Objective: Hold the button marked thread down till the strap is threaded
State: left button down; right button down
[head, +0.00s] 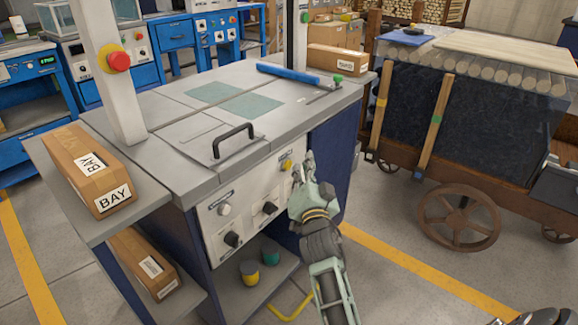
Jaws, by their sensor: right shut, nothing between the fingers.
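The strapping machine (180,125) stands in the middle of the head view, with a pale control panel (250,222) on its front. The panel carries a light grey button (224,210), a yellow button (287,165) and black knobs (232,240). Their labels are too small to read, so I cannot tell which button is marked thread. My right gripper (304,164) is shut and empty at the panel's right end, just right of the yellow button. It hides part of the panel there. I cannot tell whether it touches the panel. No strap is clearly visible. My left gripper is out of view.
A red stop button (118,61) sits on the machine's post. A BAY carton (88,172) lies on the left side shelf, another carton (144,264) below. A black handle (233,140) stands on the top. A wheeled wooden cart (470,120) stands right, with open floor before it.

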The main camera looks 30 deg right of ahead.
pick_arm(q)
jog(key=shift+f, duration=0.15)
pick_arm(e)
jog(key=shift+w+a, duration=0.15)
jog(key=shift+w, duration=0.25)
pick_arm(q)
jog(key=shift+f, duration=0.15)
pick_arm(e)
jog(key=shift+w+a, duration=0.15)
jog(key=shift+w, duration=0.2)
dwell(1.4)
jog(key=shift+s, duration=0.1)
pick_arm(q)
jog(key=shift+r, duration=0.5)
pick_arm(e)
jog(key=shift+s+d, duration=0.3)
jog(key=shift+s, duration=0.35)
